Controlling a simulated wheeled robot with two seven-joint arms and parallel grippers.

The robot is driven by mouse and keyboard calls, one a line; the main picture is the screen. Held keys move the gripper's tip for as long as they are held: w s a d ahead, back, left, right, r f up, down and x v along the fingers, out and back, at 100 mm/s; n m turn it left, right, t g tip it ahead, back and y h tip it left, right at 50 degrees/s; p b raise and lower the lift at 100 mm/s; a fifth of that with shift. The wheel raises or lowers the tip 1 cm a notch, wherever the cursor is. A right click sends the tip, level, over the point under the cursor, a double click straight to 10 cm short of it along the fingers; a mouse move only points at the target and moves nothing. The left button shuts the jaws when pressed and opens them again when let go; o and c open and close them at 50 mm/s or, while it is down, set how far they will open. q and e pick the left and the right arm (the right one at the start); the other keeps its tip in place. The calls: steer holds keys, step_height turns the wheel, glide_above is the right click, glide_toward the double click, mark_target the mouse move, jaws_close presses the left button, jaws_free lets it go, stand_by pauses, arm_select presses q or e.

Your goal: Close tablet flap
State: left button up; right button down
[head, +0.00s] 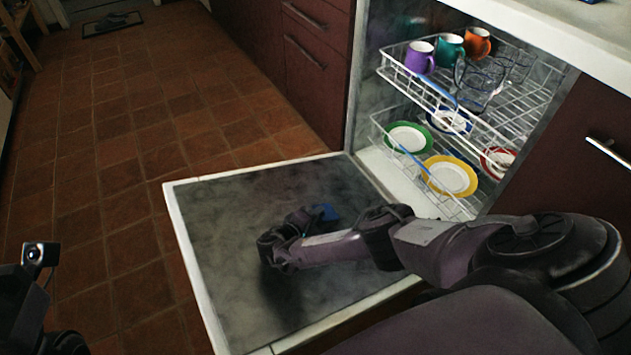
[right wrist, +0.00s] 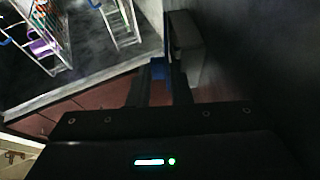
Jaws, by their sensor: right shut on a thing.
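The dishwasher door (head: 215,225) is folded down flat in the head view. The blue tablet flap (head: 325,212) shows on its dark inner face, partly hidden behind my right gripper (head: 290,228). In the right wrist view, a blue piece of the flap (right wrist: 158,69) lies between the tips of my right gripper (right wrist: 160,82), which is shut on it. A grey block (right wrist: 187,50) stands beside it. How far the flap stands open is hard to tell. Part of my left wrist shows at the lower left of the head view; its fingers do not show.
The dishwasher's upper rack (head: 425,88) holds purple, teal and orange mugs and clear glasses. The lower rack (head: 465,212) holds several coloured-rim plates. Both racks sit near the door's hinge side. The tiled floor (head: 110,170) to the left is clear.

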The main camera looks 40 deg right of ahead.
steer(key=shift+d, duration=0.15)
steer(key=c, duration=1.4)
jaws_free()
steer(key=shift+r, duration=0.1)
